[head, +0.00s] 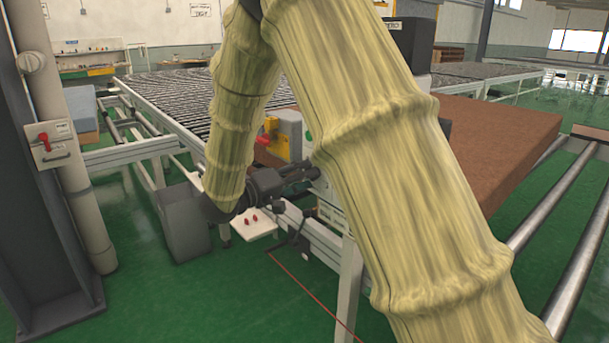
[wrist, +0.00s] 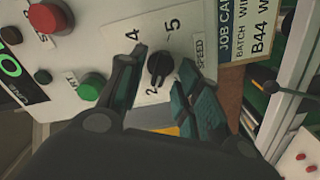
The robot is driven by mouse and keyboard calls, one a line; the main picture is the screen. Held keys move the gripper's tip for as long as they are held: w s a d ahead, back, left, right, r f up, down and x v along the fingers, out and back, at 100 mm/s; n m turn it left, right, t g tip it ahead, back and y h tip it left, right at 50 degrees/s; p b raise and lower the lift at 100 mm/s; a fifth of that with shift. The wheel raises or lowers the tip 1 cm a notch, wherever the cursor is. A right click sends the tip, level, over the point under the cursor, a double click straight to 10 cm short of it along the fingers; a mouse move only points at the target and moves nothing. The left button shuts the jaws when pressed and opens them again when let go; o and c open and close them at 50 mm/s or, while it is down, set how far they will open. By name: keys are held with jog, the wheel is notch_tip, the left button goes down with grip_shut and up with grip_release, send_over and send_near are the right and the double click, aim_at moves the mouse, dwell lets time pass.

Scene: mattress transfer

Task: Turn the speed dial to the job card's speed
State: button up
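The speed dial (wrist: 160,68) is a black knob on a pale plate in the wrist view, with 2, 4 and 5 visible around it. Its lower end lies by the 2; I cannot tell the exact setting. My gripper (wrist: 157,76) is open, its dark fingers on either side of the knob with gaps showing. Contact is not evident. In the head view my gripper (head: 300,172) is at the control panel, and my arm hides the dial. The job card (wrist: 246,30) is right of the dial, cut off by the frame; it shows "BATCH" and "B44", but no speed value.
A red button (wrist: 48,17) and a green button (wrist: 92,87) sit left of the dial. A roller conveyor (head: 170,95) runs behind the panel. A brown mattress (head: 500,145) lies on the right.

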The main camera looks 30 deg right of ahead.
jog(key=shift+d, duration=0.55)
grip_shut()
